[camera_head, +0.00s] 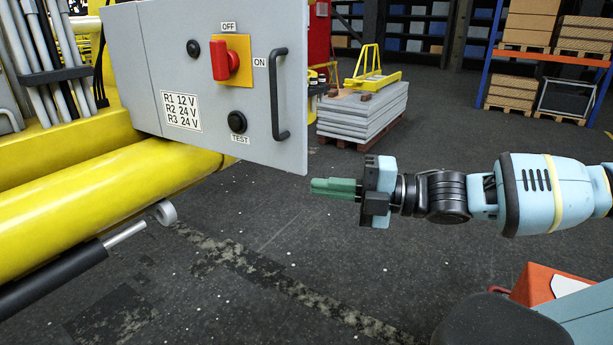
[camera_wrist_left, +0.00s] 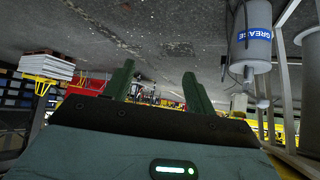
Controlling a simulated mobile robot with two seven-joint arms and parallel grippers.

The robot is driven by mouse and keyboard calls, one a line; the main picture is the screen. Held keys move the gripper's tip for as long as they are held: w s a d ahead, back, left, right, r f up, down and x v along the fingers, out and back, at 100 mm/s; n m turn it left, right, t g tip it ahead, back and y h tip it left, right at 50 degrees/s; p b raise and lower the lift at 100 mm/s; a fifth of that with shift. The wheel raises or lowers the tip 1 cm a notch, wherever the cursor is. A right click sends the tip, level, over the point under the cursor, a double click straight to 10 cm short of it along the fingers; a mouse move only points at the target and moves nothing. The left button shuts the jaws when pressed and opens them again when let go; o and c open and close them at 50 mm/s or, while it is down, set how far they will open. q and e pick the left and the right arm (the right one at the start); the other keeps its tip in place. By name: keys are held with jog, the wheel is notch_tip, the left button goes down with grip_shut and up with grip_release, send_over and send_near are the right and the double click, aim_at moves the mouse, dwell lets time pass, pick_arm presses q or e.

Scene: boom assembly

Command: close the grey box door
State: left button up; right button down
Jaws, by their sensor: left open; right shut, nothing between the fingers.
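The grey box (camera_head: 122,62) is at the upper left of the head view, beside yellow machinery. Its grey door (camera_head: 272,115) carries a red switch on a yellow plate, a label, a TEST button and a dark vertical handle (camera_head: 279,95) near its right edge. I cannot tell from this angle how far the door stands from the box. My right gripper (camera_head: 313,187) is shut and empty, just below and right of the door's lower right corner, apart from it. My left gripper (camera_wrist_left: 158,70) is open and empty in the left wrist view; the head view does not show it.
A yellow boom (camera_head: 90,225) runs below the box, with a black cylinder (camera_head: 50,285) under it. A pallet of grey slabs (camera_head: 362,112) and a shelf with boxes stand behind. A grease canister (camera_wrist_left: 250,45) shows in the left wrist view. The middle floor is clear.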

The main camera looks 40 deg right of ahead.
pick_arm(q)
jog(key=shift+g, duration=0.6)
jog(key=s+f+b, duration=0.2)
jog(key=f, duration=0.1)
jog(key=s+f+b, duration=0.1)
jog(key=shift+s+d+f, duration=0.15)
jog(key=shift+d+f, duration=0.2)
pick_arm(e)
jog(key=w, duration=0.5)
jog(key=shift+w+d, duration=0.1)
jog(key=shift+d, duration=0.1)
jog(key=shift+d, duration=0.1)
